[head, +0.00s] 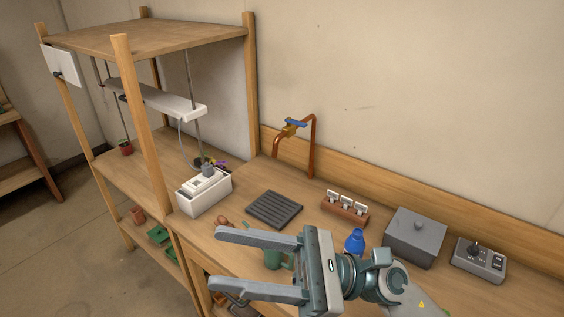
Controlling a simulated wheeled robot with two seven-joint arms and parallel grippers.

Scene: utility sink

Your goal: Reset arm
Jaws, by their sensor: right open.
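My right gripper (262,264) is in the lower middle of the head view, above the front of the wooden counter (325,232). Its two grey fingers are spread apart and point left, with no object held between them. A green watering can or mug (274,259) shows behind the gap between the fingers, partly hidden. A blue bottle (354,241) stands just behind my right wrist. My left gripper is not in view.
A dark ribbed tray (274,209), a copper faucet (313,135), a wooden block with white tags (345,207), a grey lidded box (414,238) and a switch box (479,259) are on the counter. A white bin (206,197) stands by the wooden shelf (150,38).

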